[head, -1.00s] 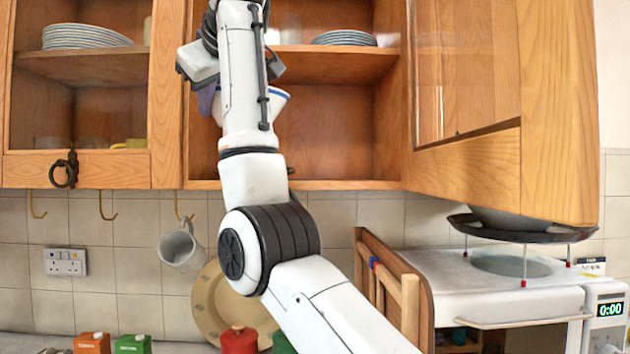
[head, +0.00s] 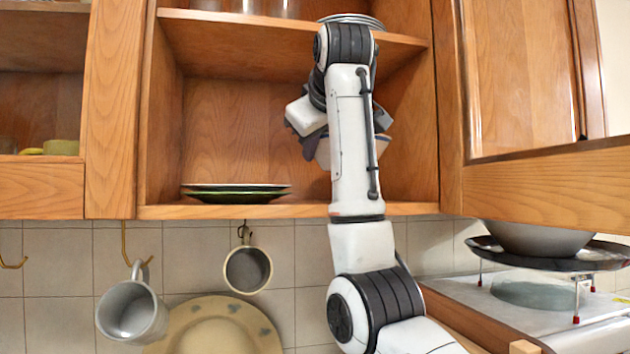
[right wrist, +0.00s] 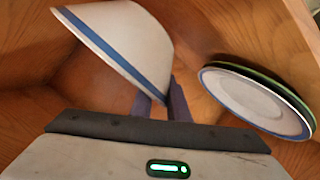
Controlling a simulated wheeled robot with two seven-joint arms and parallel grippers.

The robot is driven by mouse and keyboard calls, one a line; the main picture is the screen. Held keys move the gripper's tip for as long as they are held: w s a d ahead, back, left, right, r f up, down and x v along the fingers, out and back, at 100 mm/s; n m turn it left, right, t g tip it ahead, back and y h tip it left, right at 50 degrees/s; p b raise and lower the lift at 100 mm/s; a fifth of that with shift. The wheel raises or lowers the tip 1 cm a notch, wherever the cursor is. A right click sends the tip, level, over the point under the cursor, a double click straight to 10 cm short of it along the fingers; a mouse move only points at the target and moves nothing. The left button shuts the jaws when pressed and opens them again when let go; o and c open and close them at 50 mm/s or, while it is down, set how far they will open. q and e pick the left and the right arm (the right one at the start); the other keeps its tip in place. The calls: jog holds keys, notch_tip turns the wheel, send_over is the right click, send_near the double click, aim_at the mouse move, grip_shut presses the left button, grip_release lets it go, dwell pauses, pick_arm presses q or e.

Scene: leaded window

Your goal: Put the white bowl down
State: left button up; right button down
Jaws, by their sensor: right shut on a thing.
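The white bowl with a blue band at its rim (right wrist: 115,45) is tilted in the right wrist view. My right gripper (right wrist: 160,100) is shut on it, its dark fingers at the bowl's lower edge. In the head view the bowl (head: 322,153) is mostly hidden behind my right arm, in front of the right half of the open lower cabinet compartment. It appears held above the compartment floor (head: 300,209), apart from the wood. My left gripper is out of view.
Stacked green-edged plates (head: 235,192) lie on the left of that compartment; they also show in the right wrist view (right wrist: 255,100). A shelf (head: 240,28) holds glasses and plates above. An open cabinet door (head: 540,180) juts out at right. Mugs (head: 132,308) hang below.

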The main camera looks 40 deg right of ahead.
jog(key=shift+w+f, duration=0.15)
jog(key=shift+f, duration=0.7)
notch_tip(320, 180, down, 3)
jog(key=shift+f, duration=0.1)
jog(key=shift+d+f, duration=0.1)
jog(key=shift+f, duration=0.2)
jog(key=c, duration=1.7)
grip_release()
jog(key=shift+f, duration=0.15)
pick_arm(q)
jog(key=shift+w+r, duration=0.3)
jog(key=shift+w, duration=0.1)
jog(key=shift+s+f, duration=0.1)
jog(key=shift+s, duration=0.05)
